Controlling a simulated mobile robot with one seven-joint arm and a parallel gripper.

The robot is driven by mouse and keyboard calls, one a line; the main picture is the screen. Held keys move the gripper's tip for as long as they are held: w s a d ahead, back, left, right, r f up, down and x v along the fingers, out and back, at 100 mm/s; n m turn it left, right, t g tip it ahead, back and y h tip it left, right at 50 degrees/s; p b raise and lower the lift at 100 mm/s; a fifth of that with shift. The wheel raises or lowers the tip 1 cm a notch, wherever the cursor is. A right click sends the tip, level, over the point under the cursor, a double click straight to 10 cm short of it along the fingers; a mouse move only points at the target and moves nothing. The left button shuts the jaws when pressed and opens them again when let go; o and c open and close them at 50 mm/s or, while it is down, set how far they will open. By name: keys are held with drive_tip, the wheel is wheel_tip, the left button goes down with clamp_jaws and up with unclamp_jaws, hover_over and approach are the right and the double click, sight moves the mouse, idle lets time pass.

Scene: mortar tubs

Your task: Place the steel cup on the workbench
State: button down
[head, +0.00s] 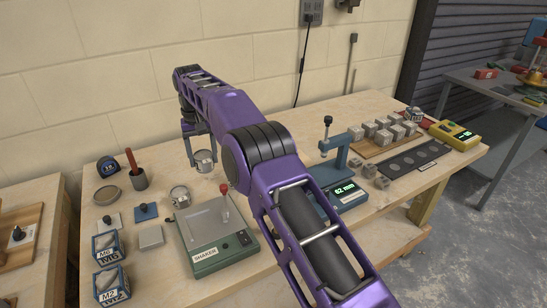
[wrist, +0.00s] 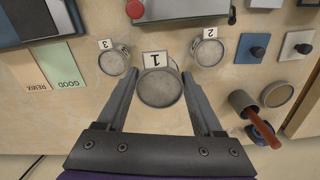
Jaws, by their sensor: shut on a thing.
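A round steel cup (head: 205,161) is held by my gripper (head: 201,147) above the workbench (head: 150,262) in the head view. In the wrist view the cup (wrist: 160,88), filled with grey material and tagged 1, sits between the two fingers of my gripper (wrist: 160,100). It looks upright, and a gap below it cannot be measured. A second steel cup (head: 180,196) stands on the bench below and left of it. In the wrist view cups tagged 2 (wrist: 207,52) and 3 (wrist: 114,62) stand on the bench beyond the held cup.
A green shaker (head: 217,252) stands nearer on the bench. The wrist view shows GOOD and REMIX cards (wrist: 64,68). My arm hides the middle bench.

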wheel_tip(320, 180, down, 10)
drive_tip(key=shift+r+b, duration=0.1)
drive_tip(key=shift+b, duration=0.5)
drive_tip(key=shift+c, duration=0.2)
unclamp_jaws()
drive_tip(key=shift+f, duration=0.2)
drive_tip(key=shift+r, duration=0.1)
wheel_tip(320, 180, up, 12)
drive_tip(key=shift+r+p, duration=0.1)
drive_tip(key=shift+p, duration=0.75)
